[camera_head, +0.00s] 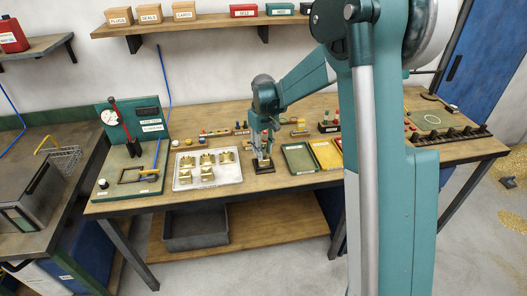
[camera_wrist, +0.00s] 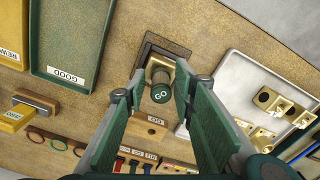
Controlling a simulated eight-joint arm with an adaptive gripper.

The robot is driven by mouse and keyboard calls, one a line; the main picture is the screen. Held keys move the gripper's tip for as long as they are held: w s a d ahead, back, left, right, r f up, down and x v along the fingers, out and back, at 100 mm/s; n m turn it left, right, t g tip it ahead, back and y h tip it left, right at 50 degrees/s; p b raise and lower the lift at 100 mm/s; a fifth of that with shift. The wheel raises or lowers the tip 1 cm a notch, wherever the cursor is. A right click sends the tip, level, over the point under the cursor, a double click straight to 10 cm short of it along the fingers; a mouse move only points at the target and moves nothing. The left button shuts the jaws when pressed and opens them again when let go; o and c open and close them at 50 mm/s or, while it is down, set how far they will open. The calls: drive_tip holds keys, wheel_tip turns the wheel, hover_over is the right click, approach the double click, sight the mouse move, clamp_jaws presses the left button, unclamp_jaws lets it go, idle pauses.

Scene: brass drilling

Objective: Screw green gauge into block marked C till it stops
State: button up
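The green gauge (camera_wrist: 161,95) has a round dark green end marked GO, seen end-on in the wrist view. It stands at a brass block (camera_wrist: 161,64) in a dark square fixture (camera_wrist: 148,50); how deep its thread sits is hidden. No letter C is readable on this block. My gripper (camera_wrist: 160,75) has its two green fingers on either side of the gauge and block, with a visible gap at the left. In the head view my gripper (camera_head: 262,153) points down over the black fixture (camera_head: 264,168), where the gauge is too small to tell.
A pale tray (camera_head: 228,181) with several brass blocks is left of the fixture. Green (camera_head: 299,158) and yellow (camera_head: 327,154) trays are to its right. A gauge stand (camera_head: 118,135) is at the far left. Small racks stand behind. The front bench strip is clear.

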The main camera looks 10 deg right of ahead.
drive_tip(key=n, duration=0.5)
drive_tip(key=shift+n+b, duration=0.3)
drive_tip(key=shift+n, duration=0.1)
drive_tip(key=n, duration=0.5)
drive_tip(key=c, duration=0.6)
drive_tip(key=shift+o, duration=0.2)
